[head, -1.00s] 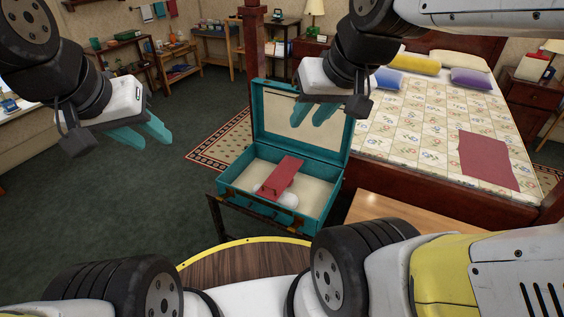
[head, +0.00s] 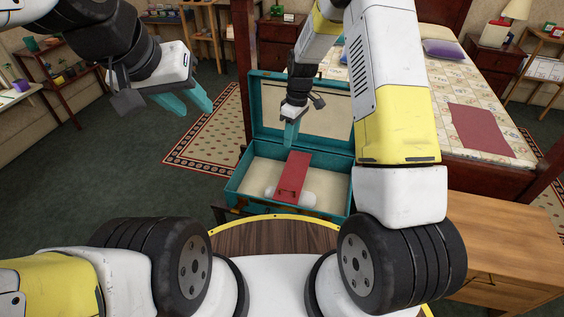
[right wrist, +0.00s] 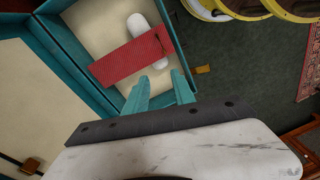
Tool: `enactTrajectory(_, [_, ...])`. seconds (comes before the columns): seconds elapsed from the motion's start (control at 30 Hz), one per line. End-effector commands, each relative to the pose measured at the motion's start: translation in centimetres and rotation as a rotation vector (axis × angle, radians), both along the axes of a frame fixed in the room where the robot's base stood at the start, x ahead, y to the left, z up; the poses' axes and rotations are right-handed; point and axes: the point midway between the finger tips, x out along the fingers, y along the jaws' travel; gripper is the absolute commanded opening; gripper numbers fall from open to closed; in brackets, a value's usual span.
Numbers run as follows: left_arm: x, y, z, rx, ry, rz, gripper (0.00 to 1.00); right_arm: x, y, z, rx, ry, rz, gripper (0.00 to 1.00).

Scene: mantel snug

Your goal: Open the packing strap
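The packing strap appears to be the flat red piece (head: 294,172) inside the open teal suitcase (head: 240,188). It lies across a white rounded item (head: 309,198), whose ends show on both sides of the red piece (right wrist: 130,58) in the right wrist view. My right gripper (head: 290,143) is above the suitcase, just behind the far end of the red piece in the head view. Its fingers (right wrist: 162,92) are apart and empty, clear of the red piece. My left gripper (head: 190,106) is open and empty, up to the left of the suitcase.
The suitcase lid (head: 330,105) stands open at the back. A bed (head: 475,110) is behind to the right, and a wooden bench (head: 500,235) stands front right. A patterned rug (head: 205,135) lies on the floor to the left.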

Motion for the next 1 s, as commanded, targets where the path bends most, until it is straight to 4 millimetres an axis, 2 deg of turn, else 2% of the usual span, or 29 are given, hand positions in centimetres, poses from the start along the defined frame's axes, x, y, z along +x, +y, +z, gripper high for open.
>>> enactTrajectory(0.03, [0.0, 0.0, 0.0, 0.000, 0.000, 0.000, 0.36, 0.1, 0.5, -3.2, -0.007, 0.029, 0.046, 0.31])
enactTrajectory(0.1, [0.0, 0.0, 0.0, 0.000, 0.000, 0.000, 0.36, 0.1, 1.1, -6.5, -0.013, 0.055, 0.105, 0.31])
enactTrajectory(0.2, [0.0, 0.0, 0.0, 0.000, 0.000, 0.000, 0.36, -0.2, 1.6, -10.2, -0.016, 0.083, 0.171, 0.31])
enactTrajectory(0.3, [0.0, 0.0, 0.0, 0.000, 0.000, 0.000, 0.36, -0.5, 1.9, -12.5, -0.018, 0.101, 0.212, 0.31])
enactTrajectory(0.57, [0.0, 0.0, 0.0, 0.000, 0.000, 0.000, 0.36, -1.1, 2.2, -15.8, -0.019, 0.112, 0.238, 0.31])
enactTrajectory(0.8, [0.0, 0.0, 0.0, 0.000, 0.000, 0.000, 0.36, -1.8, 2.4, -19.6, -0.019, 0.113, 0.238, 0.31])
enactTrajectory(1.0, [0.0, 0.0, 0.0, 0.000, 0.000, 0.000, 0.36, -2.1, 2.5, -21.2, -0.018, 0.111, 0.236, 0.31])
